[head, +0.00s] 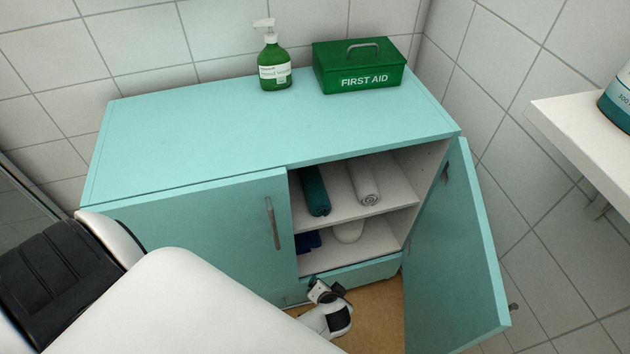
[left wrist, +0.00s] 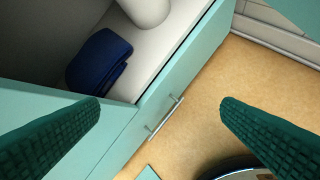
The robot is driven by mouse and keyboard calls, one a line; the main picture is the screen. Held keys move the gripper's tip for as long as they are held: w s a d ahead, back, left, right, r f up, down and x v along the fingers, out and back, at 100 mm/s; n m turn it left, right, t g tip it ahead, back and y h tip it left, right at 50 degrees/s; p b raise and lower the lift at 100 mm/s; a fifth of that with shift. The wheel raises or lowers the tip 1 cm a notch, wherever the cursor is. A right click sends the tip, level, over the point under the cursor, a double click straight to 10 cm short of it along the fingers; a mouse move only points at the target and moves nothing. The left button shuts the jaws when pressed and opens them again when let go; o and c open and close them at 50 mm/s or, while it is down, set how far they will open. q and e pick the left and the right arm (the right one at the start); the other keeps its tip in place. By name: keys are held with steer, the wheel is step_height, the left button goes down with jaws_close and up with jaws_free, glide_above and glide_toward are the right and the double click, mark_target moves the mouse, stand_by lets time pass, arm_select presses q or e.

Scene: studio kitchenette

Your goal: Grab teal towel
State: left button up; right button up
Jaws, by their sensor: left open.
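The teal towel (head: 315,190) is rolled and lies on the upper shelf of the open cabinet, left of a rolled grey-white towel (head: 364,183). My left gripper (left wrist: 162,104) is open and empty, its two green ridged fingers wide apart. In the head view, part of my left wrist shows low in front of the cabinet, below the shelves and apart from the teal towel. The teal towel does not show in the left wrist view. That view looks toward the lower shelf, with a folded dark blue cloth (left wrist: 99,60) and a white rounded item (left wrist: 145,8).
The teal cabinet (head: 190,135) has its right door (head: 455,265) swung open and its left door (head: 200,235) shut. A drawer handle (left wrist: 164,118) sticks out below the shelves. A soap bottle (head: 274,68) and a first aid box (head: 360,68) stand on top.

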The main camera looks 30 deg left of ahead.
arm_select(q)
steer(key=w+a+r+n+t+y+b, duration=0.1)
steer(key=w+r+n+t+y+b, duration=0.2)
steer(key=w+r, duration=0.55)
steer(key=n+y+b, duration=0.3)
steer(key=n+y, duration=0.1)
steer(key=n, duration=0.2)
glide_toward(322, 208)
steer(key=shift+g, duration=0.3)
steer(key=x, duration=0.7)
steer(key=shift+w+r, duration=0.2)
steer(key=x, duration=0.4)
steer(key=shift+w+a+f, duration=0.1)
steer(key=shift+w+a, duration=0.05)
steer(key=shift+a, duration=0.1)
steer(key=shift+w+a+f, duration=0.15)
steer(key=shift+w+a, duration=0.05)
steer(key=shift+a, duration=0.1)
steer(key=shift+w+a, duration=0.1)
steer(key=c, duration=1.1)
arm_select(e)
steer(key=w+a+r, duration=0.1)
steer(key=w+r, duration=0.4)
steer(key=w, duration=0.1)
steer(key=shift+w+t, duration=0.3)
steer(key=shift+t, duration=0.1)
